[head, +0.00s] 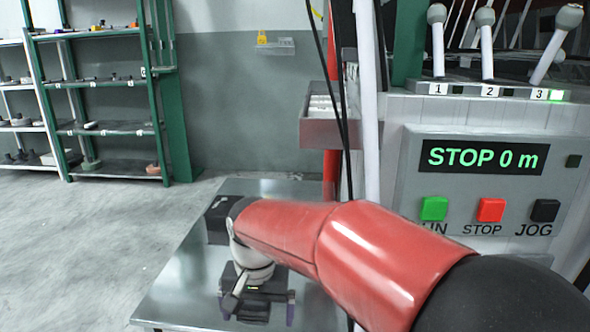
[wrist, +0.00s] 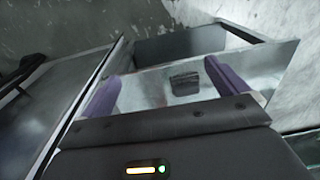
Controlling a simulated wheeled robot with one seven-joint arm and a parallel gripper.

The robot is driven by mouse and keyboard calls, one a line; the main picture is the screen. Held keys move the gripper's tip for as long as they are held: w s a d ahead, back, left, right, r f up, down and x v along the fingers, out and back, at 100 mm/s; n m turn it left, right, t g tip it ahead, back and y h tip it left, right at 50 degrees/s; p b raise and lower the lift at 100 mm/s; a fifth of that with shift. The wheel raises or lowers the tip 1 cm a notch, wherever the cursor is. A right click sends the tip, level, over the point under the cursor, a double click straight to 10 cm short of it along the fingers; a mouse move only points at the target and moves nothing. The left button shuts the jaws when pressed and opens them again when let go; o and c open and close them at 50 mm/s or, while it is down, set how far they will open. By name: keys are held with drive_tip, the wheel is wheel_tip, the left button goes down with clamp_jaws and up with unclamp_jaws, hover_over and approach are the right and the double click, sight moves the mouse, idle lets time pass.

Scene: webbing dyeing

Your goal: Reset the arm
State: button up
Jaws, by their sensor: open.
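My arm, with a red sleeve, reaches from the lower right of the head view over a grey metal table (head: 177,292). My gripper (head: 259,308) hangs low above the table, pointing down. In the wrist view its two purple fingers stand wide apart, with my gripper (wrist: 161,86) open and nothing held between them. A small dark rectangular patch (wrist: 184,83) shows on a pale surface beyond the fingers; I cannot tell what it is.
A control panel (head: 412,190) at right reads "STOP 0 m" above green, red and black buttons. Levers (head: 487,45) numbered 1 to 3 stand above it; a green lamp glows by 3. Green shelves (head: 105,130) stand far left, beside open floor.

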drive_tip(key=s+d+r+t, duration=0.1)
drive_tip(key=s+d+t, duration=0.1)
drive_tip(key=s+d, duration=0.5)
drive_tip(key=s+d+r+t, duration=0.2)
drive_tip(key=s+d, duration=0.5)
drive_tip(key=d, duration=0.8)
drive_tip(key=shift+s+d+r+n+t+p, duration=0.2)
drive_tip(key=shift+r+n+t+p, duration=0.15)
drive_tip(key=shift+t, duration=0.25)
